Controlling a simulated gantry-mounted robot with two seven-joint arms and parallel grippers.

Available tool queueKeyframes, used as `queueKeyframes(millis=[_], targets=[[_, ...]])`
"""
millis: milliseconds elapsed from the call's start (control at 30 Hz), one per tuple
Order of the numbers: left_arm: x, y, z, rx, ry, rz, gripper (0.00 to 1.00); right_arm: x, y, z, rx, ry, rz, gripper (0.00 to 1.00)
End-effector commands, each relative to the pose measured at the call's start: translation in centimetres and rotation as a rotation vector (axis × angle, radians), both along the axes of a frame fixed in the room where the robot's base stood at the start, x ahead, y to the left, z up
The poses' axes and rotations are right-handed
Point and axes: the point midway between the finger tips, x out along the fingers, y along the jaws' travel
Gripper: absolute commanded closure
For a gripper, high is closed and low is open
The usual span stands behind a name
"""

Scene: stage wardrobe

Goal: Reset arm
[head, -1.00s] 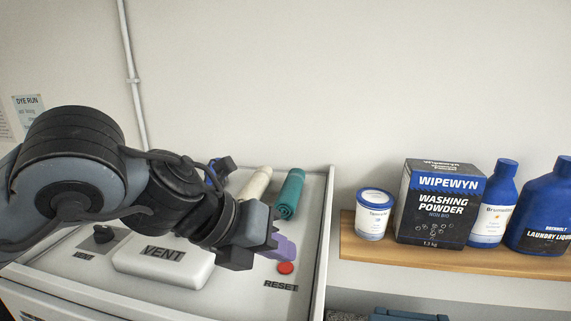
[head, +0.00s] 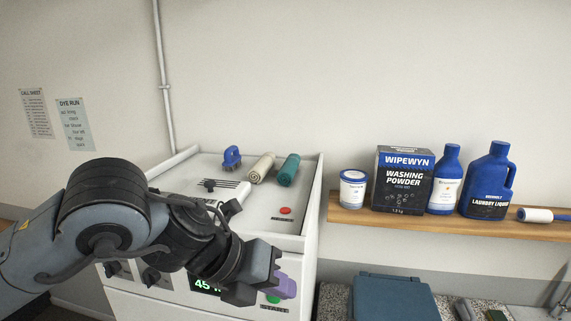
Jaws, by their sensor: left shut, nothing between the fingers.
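My left gripper (head: 262,283) is shut and empty, in front of the white machine's front panel. The machine (head: 300,222) has a flat top with a red button (head: 285,211) near its right side. A VENT block (head: 232,208) on the top is partly hidden behind my left arm. A green button (head: 272,298) on the front panel sits close beside the gripper, partly covered by a purple part at the fingers. A green lit display (head: 206,285) is partly hidden by the arm. My right gripper is out of view.
A wooden shelf (head: 400,222) at right holds washing powder (head: 403,180) and bottles. A blue-lidded bin (head: 395,296) stands below.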

Motion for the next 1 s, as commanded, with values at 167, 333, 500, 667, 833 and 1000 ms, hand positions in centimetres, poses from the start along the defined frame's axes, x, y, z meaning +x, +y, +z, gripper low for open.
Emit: queueKeyframes(millis=[167, 333, 500, 667, 833, 1000], targets=[[-0.4, -0.7, -5.7, -0.004, 0.116, -0.014, 1.0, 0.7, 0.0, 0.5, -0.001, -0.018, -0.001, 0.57], [-1.9, -1.9, -11.6, -0.024, 0.246, -0.038, 1.0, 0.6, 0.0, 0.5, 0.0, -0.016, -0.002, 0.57], [-6.0, -4.3, -19.0, -0.08, 0.431, -0.093, 1.0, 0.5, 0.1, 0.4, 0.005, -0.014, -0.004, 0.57], [-11.5, -7.6, -24.3, -0.202, 0.601, -0.147, 1.0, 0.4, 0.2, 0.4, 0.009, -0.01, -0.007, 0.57], [-16.6, -10.9, -27.5, -0.368, 0.731, -0.139, 1.0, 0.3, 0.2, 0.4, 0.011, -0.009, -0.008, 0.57], [-19.9, -13.4, -28.9, -0.554, 0.836, -0.038, 1.0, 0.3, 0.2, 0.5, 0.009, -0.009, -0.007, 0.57]])
